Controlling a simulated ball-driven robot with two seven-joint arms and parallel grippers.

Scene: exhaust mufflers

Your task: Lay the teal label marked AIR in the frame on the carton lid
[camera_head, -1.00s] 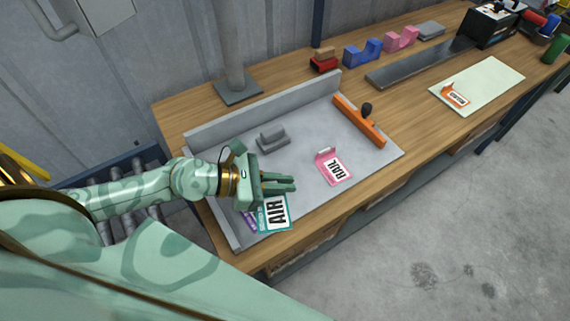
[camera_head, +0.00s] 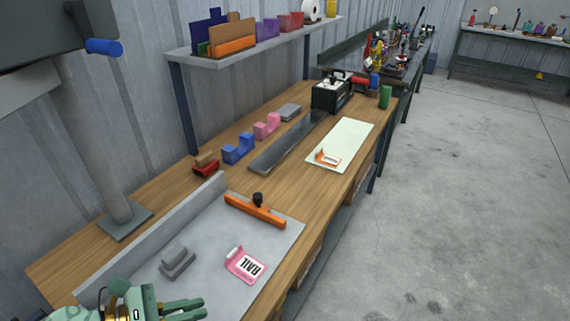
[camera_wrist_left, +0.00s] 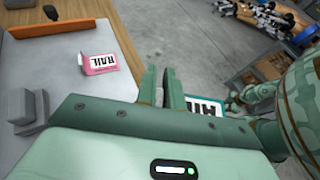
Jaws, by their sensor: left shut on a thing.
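My left gripper (camera_head: 185,306) shows at the bottom edge of the head view, over the near end of the grey tray. In the left wrist view its fingers (camera_wrist_left: 176,88) are shut on the teal AIR label (camera_wrist_left: 207,104), which is partly hidden behind a finger. In the head view the label is out of sight.
The grey tray (camera_head: 215,225) holds a pink RAIL label (camera_head: 246,265), a grey block (camera_head: 177,262) and an orange bar with a black knob (camera_head: 255,210). Beyond lie a dark strip (camera_head: 285,145) and a pale green sheet (camera_head: 345,140) with an orange label (camera_head: 327,157). A post (camera_head: 90,150) stands at left.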

